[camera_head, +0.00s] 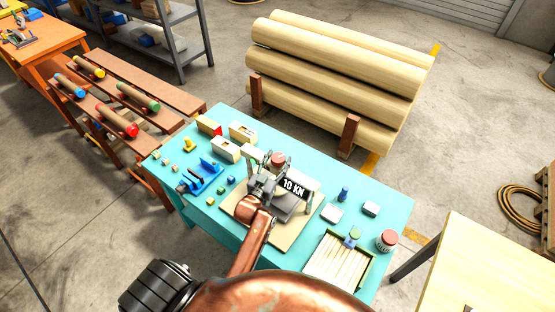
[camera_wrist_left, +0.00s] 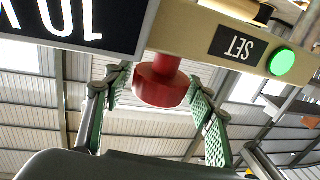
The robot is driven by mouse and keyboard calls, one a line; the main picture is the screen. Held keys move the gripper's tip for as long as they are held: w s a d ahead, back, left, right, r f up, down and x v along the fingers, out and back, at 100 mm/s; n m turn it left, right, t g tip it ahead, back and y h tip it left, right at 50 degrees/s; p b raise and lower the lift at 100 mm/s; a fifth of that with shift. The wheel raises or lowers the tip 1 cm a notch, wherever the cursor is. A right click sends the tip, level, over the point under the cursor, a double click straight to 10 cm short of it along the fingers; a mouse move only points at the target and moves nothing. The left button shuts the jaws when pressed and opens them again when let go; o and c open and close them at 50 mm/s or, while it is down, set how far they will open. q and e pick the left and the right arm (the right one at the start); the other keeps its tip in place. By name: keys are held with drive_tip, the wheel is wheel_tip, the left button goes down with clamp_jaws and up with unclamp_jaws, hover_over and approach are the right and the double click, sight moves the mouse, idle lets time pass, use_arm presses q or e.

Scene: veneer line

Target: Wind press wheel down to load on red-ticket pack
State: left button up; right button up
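The press (camera_head: 285,203) stands on a tan board in the middle of the teal bench, with a "10 KN" sign (camera_head: 293,187). Its red wheel (camera_head: 278,158) shows at the top in the head view. In the left wrist view the red wheel (camera_wrist_left: 160,84) sits between the green-padded fingers of my left gripper (camera_wrist_left: 159,86), which look apart from it. A green light (camera_wrist_left: 282,62) glows beside a "SET" label. My left gripper (camera_head: 268,174) partly hides the press. A cream block (camera_head: 206,123) with a red end lies at the back left. What lies under the press is hidden.
Other cream blocks (camera_head: 242,131) lie near the red-ended one. A blue fixture (camera_head: 205,178) is left of the press. A tray of pale strips (camera_head: 335,262) and a red-lidded jar (camera_head: 386,240) are at the right. Logs (camera_head: 335,85) stand behind the bench.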

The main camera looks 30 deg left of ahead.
use_arm(q)
drive_tip(key=c, duration=0.9)
drive_tip(key=shift+o, duration=0.2)
drive_tip(key=shift+r, duration=0.1)
drive_tip(key=shift+a+m+h, duration=0.1)
drive_tip(key=shift+m+h, duration=0.4)
drive_tip(key=shift+h, duration=0.6)
drive_tip(key=shift+m+h, duration=0.6)
drive_tip(key=o, duration=1.2)
